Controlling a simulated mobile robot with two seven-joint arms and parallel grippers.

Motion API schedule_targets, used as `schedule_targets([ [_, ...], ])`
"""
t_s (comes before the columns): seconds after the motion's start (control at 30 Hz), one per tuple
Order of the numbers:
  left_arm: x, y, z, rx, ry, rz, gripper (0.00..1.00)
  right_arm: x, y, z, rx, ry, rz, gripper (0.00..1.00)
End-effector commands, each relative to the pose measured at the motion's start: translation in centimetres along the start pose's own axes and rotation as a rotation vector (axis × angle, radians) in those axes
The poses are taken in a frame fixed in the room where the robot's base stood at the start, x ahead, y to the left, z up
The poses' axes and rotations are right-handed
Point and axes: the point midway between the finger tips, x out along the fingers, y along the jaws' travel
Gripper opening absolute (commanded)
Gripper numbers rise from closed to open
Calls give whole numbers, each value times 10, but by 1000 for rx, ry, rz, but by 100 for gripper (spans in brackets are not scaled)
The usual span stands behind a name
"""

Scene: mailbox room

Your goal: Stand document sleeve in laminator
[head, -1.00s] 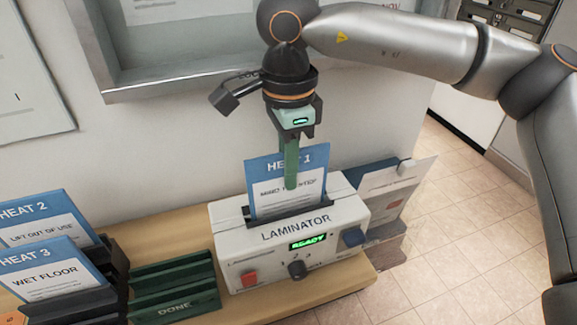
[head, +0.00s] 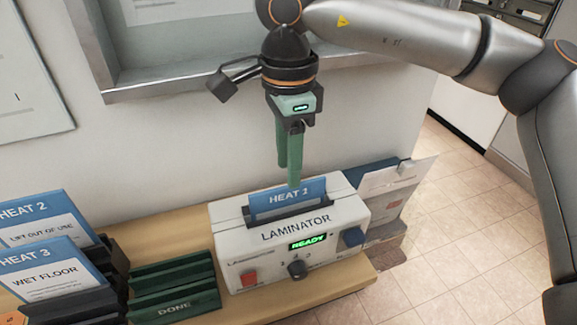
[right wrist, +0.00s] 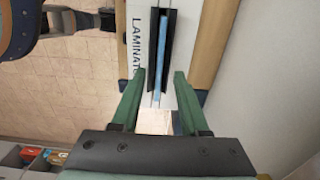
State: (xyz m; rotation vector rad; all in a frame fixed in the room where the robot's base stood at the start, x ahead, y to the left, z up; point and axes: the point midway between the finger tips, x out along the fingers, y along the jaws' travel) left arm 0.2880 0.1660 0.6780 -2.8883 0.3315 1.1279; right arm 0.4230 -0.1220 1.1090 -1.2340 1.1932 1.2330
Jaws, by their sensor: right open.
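The white laminator (head: 335,260) stands on the wooden shelf with its green READY display lit. The blue HEAT 1 document sleeve (head: 288,199) stands upright in the laminator's dark top slot, with only its upper band showing. The rest of the sleeve is hidden inside. My right gripper (head: 288,176) is above the slot, its green fingers apart and empty. In the right wrist view the open fingers (right wrist: 158,85) point toward the laminator (right wrist: 183,45), and the sleeve's blue edge (right wrist: 162,45) shows between the dark slot walls. My left gripper is not in view.
HEAT 2 (head: 35,222) and HEAT 3 (head: 40,270) sleeves stand in dark holders at the left. An empty green DONE rack (head: 175,290) sits between them and the laminator. A blue holder with a white sheet (head: 395,190) is behind right. The wall is close behind.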

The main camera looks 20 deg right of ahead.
Motion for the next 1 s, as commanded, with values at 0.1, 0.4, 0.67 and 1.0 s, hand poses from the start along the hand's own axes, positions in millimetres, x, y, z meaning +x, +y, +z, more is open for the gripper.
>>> schedule_targets([
  [0.1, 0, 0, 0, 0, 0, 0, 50, -26, 0, 1, -1, -2, -3, 44],
  [0.4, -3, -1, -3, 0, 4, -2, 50, -88, 0, 1, -1, -2, -1, 44],
  [0.67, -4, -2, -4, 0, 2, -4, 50, -108, 0, 0, -1, 0, 1, 44],
  [1.0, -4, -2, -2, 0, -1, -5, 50, -108, 0, 0, -1, 0, 1, 44],
])
